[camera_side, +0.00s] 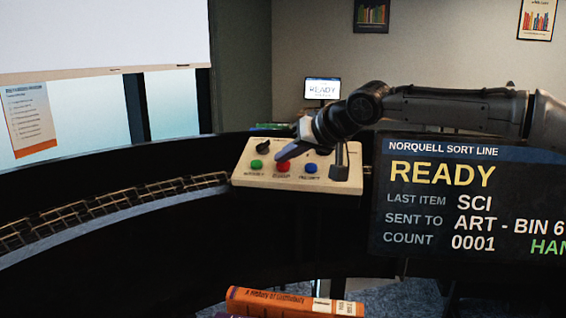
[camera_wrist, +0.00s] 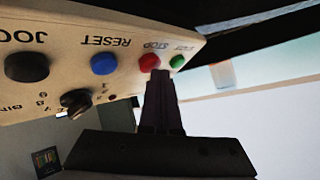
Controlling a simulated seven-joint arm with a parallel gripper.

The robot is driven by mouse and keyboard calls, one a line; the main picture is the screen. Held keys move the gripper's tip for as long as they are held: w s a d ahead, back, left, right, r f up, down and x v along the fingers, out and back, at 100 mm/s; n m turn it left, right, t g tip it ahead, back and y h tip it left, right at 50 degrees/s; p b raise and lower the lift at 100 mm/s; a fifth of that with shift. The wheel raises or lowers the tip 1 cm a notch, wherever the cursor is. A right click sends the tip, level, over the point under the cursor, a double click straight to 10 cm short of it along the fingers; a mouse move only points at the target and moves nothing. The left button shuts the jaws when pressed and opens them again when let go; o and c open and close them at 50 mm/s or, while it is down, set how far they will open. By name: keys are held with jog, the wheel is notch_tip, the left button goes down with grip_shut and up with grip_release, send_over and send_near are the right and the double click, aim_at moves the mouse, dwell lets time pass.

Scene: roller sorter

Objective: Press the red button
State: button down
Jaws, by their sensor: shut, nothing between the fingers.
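The red button (camera_side: 283,168) sits on a cream control panel (camera_side: 240,178), between a green button (camera_side: 257,165) and a blue button (camera_side: 310,168). In the wrist view the red button (camera_wrist: 149,61) has STOP printed beside it, upside down. The green button (camera_wrist: 177,61) and the blue button (camera_wrist: 104,63) flank it there too. My gripper (camera_side: 281,157) is shut and empty, its fingertips right by the red button. In the wrist view the closed fingertips (camera_wrist: 158,74) cover a little of the red button's edge. I cannot tell whether they touch it.
Two black knobs and an upright lever (camera_side: 339,160) stand on the panel near my gripper. A READY screen (camera_side: 480,200) is at the right. A curved roller track (camera_side: 110,200) runs to the left. An orange book (camera_side: 290,302) lies in front, below.

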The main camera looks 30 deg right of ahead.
dwell(0.3)
jog(key=shift+s+a+r, duration=0.2)
jog(key=shift+r, duration=0.5)
jog(key=r, duration=0.1)
jog(key=s+r, duration=0.1)
jog(key=r, duration=0.1)
jog(key=a+r, duration=0.1)
jog(key=shift+s+a+r, duration=0.1)
jog(key=shift+s+r, duration=0.05)
jog(key=shift+r, duration=0.25)
dwell(0.6)
